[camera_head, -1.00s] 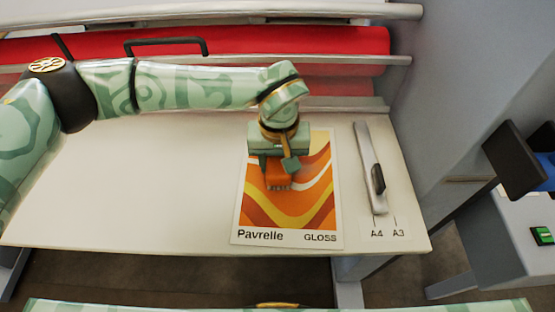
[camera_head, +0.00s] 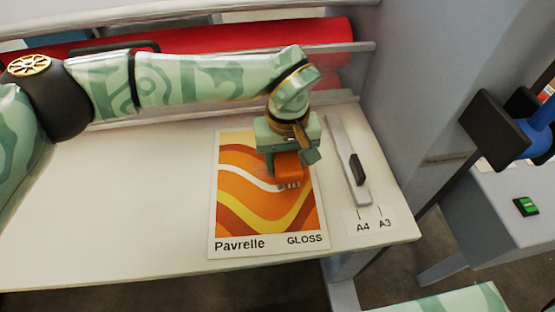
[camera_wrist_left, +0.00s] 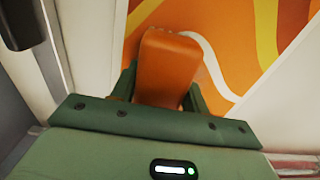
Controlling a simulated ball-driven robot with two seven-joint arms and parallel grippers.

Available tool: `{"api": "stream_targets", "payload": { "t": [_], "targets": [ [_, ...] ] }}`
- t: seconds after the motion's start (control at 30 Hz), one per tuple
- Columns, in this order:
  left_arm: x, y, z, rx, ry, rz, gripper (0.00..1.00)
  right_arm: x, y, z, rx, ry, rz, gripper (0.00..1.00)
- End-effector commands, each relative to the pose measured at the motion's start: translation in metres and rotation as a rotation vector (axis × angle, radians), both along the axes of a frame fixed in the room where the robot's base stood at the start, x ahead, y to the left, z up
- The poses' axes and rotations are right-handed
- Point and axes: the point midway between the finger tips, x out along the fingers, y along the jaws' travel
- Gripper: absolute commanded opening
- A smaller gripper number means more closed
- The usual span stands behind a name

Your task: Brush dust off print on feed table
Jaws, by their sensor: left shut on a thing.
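The print (camera_head: 240,215), an orange, yellow and white wavy poster marked "Pavrelle GLOSS", lies flat on the pale feed table (camera_head: 110,215). My left gripper (camera_head: 285,160) is over the print's upper right part, shut on an orange brush (camera_head: 288,168) with pale bristles at its lower edge. The bristles appear at the print's surface; exact contact is hard to tell. In the left wrist view the brush (camera_wrist_left: 167,68) sits between the two fingers, with the print (camera_wrist_left: 235,30) beyond it. No dust can be made out. My right gripper is not in view.
A grey side guide (camera_head: 345,160) with a black handle stands right of the print, near the A4 and A3 marks. A red roll (camera_head: 230,38) and metal bars lie behind the table. A grey cabinet with a green switch (camera_head: 526,206) is at right. The table's left side is clear.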

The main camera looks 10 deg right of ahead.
Motion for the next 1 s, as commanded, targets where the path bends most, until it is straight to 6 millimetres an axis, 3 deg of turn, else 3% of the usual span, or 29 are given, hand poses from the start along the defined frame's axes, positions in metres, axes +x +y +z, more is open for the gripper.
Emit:
{"api": "stream_targets", "payload": {
  "t": [0.3,0.5,1.0],
  "targets": [
    [0.001,-0.029,-0.002,0.000,0.000,-0.003,0.24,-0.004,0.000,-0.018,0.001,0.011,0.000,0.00],
    [0.002,-0.034,-0.002,0.001,0.000,-0.003,0.24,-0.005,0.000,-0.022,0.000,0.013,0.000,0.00],
    [-0.001,0.001,0.001,0.002,0.001,-0.001,0.24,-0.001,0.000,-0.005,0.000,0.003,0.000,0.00]
  ]
}}
